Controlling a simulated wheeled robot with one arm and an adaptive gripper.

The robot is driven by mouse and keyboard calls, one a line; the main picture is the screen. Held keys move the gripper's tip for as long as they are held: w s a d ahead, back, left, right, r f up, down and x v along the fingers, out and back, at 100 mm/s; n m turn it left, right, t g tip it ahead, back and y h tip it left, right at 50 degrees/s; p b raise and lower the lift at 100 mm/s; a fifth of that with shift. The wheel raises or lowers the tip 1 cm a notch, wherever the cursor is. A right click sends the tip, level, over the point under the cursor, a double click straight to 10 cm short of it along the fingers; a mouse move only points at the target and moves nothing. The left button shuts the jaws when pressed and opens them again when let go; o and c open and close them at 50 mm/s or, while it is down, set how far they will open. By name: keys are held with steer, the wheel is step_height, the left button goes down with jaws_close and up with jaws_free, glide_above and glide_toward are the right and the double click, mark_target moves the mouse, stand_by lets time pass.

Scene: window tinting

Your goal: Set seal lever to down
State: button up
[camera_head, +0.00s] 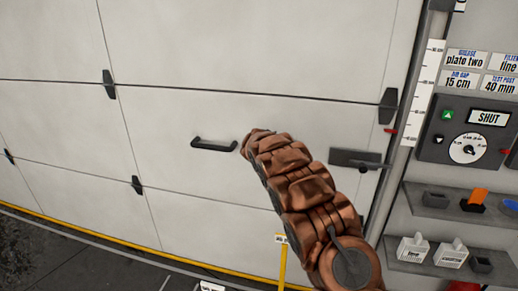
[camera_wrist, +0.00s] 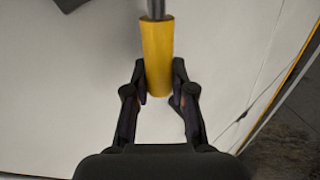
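In the wrist view a yellow cylindrical grip (camera_wrist: 158,60) on a dark rod (camera_wrist: 156,9) runs down from the top edge; I take it to be the seal lever. My gripper (camera_wrist: 159,80) has one finger on each side of the grip's lower end, the pads appearing to touch it. The rod's mount is out of view. In the head view my copper-covered arm crosses the middle, and neither my gripper nor the yellow grip can be made out there.
A large white panelled door (camera_head: 190,115) fills the head view, with a black handle (camera_head: 213,145) and a dark latch plate (camera_head: 356,158). On the right are a control box (camera_head: 465,132) reading SHUT and shelves (camera_head: 440,215) with small items. A yellow strip (camera_head: 100,235) edges the door's bottom.

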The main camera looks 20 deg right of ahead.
steer(key=o, duration=0.3)
steer(key=shift+a+f, duration=0.1)
steer(key=shift+f, duration=0.05)
steer(key=shift+o, duration=0.8)
steer(key=v, duration=1.2)
